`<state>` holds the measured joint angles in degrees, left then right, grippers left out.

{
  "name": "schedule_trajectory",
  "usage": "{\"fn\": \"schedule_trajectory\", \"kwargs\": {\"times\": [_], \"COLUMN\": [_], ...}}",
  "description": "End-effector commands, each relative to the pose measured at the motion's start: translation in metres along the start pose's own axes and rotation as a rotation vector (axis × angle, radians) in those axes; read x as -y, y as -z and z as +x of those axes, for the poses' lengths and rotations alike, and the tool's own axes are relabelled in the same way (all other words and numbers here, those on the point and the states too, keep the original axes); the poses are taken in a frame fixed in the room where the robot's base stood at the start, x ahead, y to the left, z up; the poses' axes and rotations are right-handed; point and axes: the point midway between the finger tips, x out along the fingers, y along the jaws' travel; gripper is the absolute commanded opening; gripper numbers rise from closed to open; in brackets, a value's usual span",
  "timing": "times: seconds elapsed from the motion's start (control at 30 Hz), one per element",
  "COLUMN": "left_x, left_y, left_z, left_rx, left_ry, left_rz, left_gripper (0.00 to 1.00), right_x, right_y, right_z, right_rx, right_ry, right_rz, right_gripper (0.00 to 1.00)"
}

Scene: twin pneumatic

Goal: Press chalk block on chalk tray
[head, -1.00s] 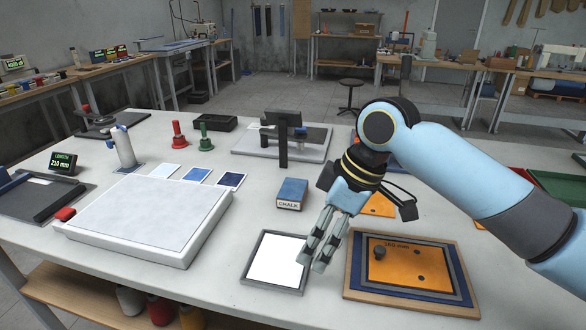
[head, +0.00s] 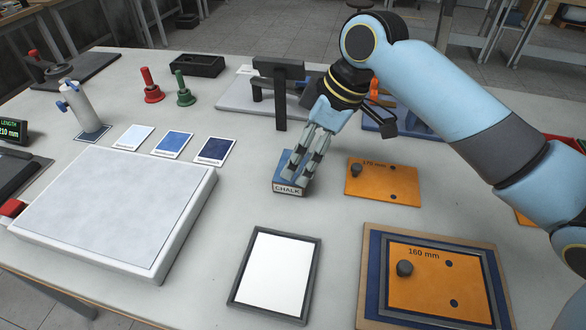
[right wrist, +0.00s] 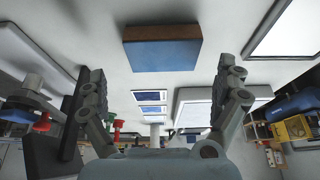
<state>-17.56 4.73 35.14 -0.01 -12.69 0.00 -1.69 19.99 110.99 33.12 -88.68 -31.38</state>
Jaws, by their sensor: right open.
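The chalk block (head: 287,188), blue on top with a pale side lettered CHALK, sits on the white table behind the chalk tray. My right gripper (head: 296,180) is over the block, its fingers pointing down and hiding part of it. In the right wrist view the block (right wrist: 162,52) lies ahead of the two spread, empty fingers (right wrist: 162,95). I cannot tell whether a finger touches it. The chalk tray (head: 272,275), a white panel in a dark grey frame, lies flat and empty in front. Its corner shows in the right wrist view (right wrist: 287,32). My left gripper is not in view.
A large pale slab (head: 115,205) lies to the left. A dark upright stand (head: 281,100) rises behind the block.

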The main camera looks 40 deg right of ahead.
Motion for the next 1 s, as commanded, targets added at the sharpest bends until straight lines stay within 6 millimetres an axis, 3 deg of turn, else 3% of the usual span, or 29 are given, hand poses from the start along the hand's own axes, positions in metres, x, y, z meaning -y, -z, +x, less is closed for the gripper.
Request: {"fn": "schedule_trajectory", "kwargs": {"times": [0.33,0.63,1.0], "left_x": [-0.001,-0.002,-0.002], "left_y": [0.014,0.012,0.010], "left_z": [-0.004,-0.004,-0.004], "left_rx": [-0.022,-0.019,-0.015], "left_ry": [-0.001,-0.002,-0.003], "left_rz": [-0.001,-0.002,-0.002], "left_gripper": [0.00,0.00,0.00], "right_x": [0.004,0.004,0.004], "right_y": [0.000,0.000,0.000], "right_z": [0.047,0.052,0.051], "right_rx": [0.001,0.001,0.001], "right_ry": [0.002,-0.001,0.000], "right_rz": [0.002,0.000,0.001], "right_gripper": [1.00,0.99,0.51]}}
